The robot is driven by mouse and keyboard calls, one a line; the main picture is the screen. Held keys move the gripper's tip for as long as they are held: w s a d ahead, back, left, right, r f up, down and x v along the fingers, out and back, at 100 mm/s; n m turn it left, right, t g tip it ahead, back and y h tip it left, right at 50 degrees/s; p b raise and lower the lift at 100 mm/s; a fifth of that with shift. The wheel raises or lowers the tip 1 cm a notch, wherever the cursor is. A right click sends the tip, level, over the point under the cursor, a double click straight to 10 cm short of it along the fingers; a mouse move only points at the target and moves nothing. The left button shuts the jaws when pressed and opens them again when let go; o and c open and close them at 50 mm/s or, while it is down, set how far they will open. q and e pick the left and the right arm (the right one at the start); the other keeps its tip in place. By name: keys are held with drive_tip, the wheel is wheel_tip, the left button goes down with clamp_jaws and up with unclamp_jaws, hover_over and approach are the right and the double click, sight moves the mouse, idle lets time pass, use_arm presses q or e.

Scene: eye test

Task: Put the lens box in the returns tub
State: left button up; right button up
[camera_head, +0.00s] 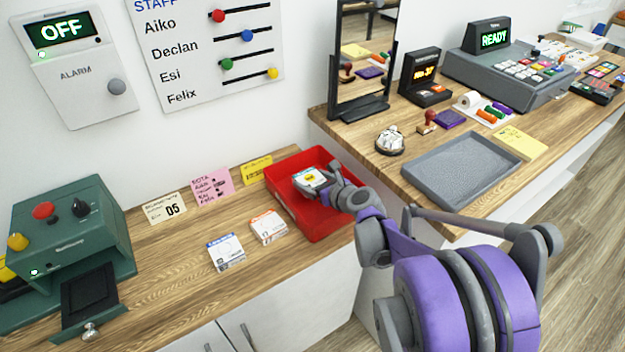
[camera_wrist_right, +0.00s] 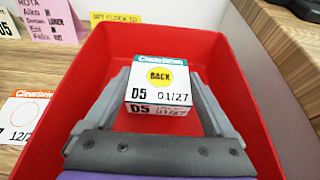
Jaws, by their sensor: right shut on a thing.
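The lens box (camera_head: 311,179) is small and white with a teal band and a round yellow "BACK" sticker. In the right wrist view the box (camera_wrist_right: 158,88) reads "D5 01/27". My right gripper (camera_head: 322,182) is shut on it, with one finger on each side; the fingers (camera_wrist_right: 160,95) also show in the wrist view. Box and gripper are within the outline of the red tub (camera_head: 302,222), whose bare inside (camera_wrist_right: 228,65) shows around them. I cannot tell whether the box touches the tub's floor. My left gripper is not in view.
A blue-banded box (camera_head: 226,252) and an orange-banded box (camera_head: 268,228) lie left of the tub. Cards, one pink (camera_head: 212,187), stand along the wall. A green machine (camera_head: 75,235) stands far left. A grey tray (camera_head: 460,170) sits on the higher counter at right.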

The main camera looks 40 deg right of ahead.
drive_tip(key=shift+f, duration=0.3)
drive_tip(key=o, duration=1.2)
drive_tip(key=shift+r, duration=0.3)
drive_tip(key=shift+r+p, duration=0.55)
drive_tip(key=shift+r, duration=0.05)
drive_tip(key=d+p+v, duration=0.1)
drive_tip(key=v, duration=1)
drive_tip(key=shift+s+a+p, duration=0.35)
drive_tip(key=shift+s+a, duration=0.15)
drive_tip(key=shift+f, duration=0.15)
